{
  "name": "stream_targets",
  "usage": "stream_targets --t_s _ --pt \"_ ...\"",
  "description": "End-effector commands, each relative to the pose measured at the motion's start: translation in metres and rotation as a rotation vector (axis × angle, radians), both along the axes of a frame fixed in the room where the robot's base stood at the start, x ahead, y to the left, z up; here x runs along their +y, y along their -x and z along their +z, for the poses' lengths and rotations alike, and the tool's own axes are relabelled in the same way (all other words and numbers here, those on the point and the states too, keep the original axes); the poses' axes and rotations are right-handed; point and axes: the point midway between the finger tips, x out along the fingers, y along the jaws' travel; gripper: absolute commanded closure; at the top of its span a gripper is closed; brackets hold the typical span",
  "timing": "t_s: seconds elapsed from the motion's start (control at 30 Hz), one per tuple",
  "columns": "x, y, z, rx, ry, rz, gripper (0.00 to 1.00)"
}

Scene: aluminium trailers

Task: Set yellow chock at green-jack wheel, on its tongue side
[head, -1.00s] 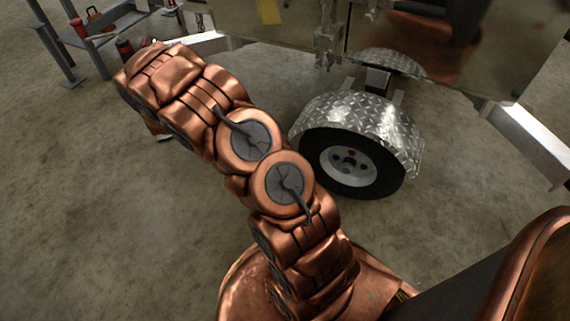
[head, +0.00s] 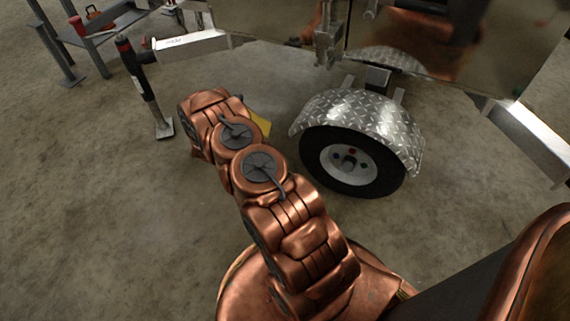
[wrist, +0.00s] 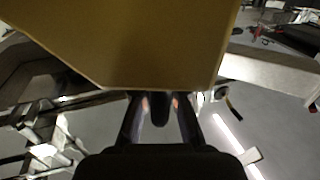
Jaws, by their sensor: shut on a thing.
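The yellow chock (head: 260,124) shows as a small patch beyond my arm in the head view, left of the trailer wheel (head: 351,163) and apart from it. In the wrist view the chock (wrist: 140,45) fills the upper middle, and my gripper (wrist: 160,108) is shut on it. My arm hides the gripper and most of the chock in the head view. The chock's height above the floor is hard to tell. The wheel has a black tyre and pale hub under a diamond-plate fender (head: 360,115). No green jack is recognisable.
A dark jack post with a red band (head: 140,85) stands on the floor at left, beside a silver beam (head: 190,43). A grey stand (head: 95,38) with red items is at upper left. Mirror-like trailer panels rise behind the wheel. The floor left of the wheel is clear.

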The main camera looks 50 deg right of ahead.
Motion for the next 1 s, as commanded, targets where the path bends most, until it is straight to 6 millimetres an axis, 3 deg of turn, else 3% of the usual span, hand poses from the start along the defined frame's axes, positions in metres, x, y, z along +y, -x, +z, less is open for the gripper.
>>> stream_targets --t_s 0.2,0.5,0.77,1.0 --pt "-0.045 0.058 -0.048 0.007 -0.001 -0.149 1.0" --pt "-0.078 0.11 -0.079 0.006 0.0 -0.271 1.0" --pt "-0.084 0.122 -0.095 0.008 0.0 -0.295 1.0" --pt "-0.083 0.122 -0.131 0.008 0.0 -0.294 1.0"
